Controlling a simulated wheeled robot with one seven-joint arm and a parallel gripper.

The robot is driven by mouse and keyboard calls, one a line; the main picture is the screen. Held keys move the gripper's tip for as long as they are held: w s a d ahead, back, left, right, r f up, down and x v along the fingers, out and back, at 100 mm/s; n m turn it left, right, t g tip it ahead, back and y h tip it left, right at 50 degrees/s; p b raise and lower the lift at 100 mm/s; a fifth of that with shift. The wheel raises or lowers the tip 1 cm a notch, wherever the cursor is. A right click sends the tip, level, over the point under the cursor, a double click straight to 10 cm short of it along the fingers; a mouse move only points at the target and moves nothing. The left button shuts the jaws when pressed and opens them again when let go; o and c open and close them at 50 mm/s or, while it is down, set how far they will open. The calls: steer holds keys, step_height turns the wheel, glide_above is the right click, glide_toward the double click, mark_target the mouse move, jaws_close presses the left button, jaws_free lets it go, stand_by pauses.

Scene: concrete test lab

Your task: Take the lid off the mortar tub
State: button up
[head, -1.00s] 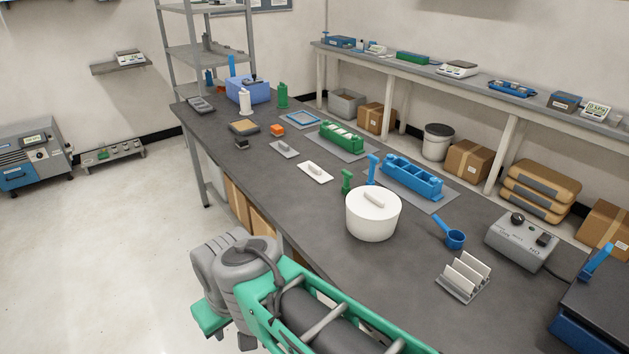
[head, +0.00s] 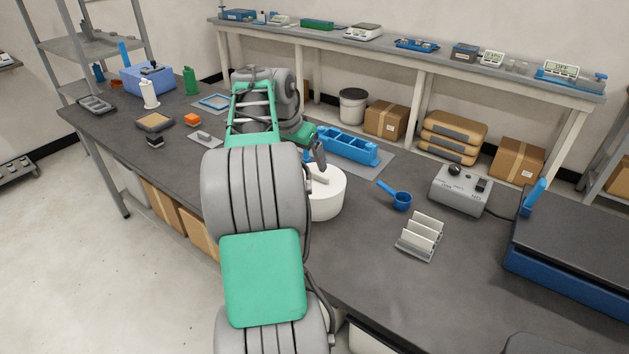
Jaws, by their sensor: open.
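The mortar tub (head: 327,206) is a round white tub on the dark bench. Its white lid (head: 334,182) is on top, with a bar handle (head: 319,179) across it. My arm hides the left part of the tub and lid. My gripper (head: 319,164) is a small grey shape just above the lid's far side, near the handle. Its jaws are open and nothing shows between them. The fingertips are too small and partly covered to tell whether they touch or straddle the handle.
A blue mould (head: 347,147) stands just behind the tub. A blue scoop (head: 401,200), a rack with white plates (head: 420,238) and a grey control box (head: 459,190) are to the right. Bench space between tub and rack is clear.

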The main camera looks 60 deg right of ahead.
mark_target(317, 173)
steer(key=shift+m, duration=0.3)
steer(key=x, duration=0.2)
steer(key=s+d+x, duration=0.1)
steer(key=x, duration=0.5)
steer(key=shift+s+d+r+p, duration=0.15)
steer(key=shift+d+r+p, duration=0.05)
steer(key=shift+p, duration=0.15)
steer(key=shift+a, duration=0.1)
steer(key=shift+c, duration=0.6)
steer(key=c, duration=1.4)
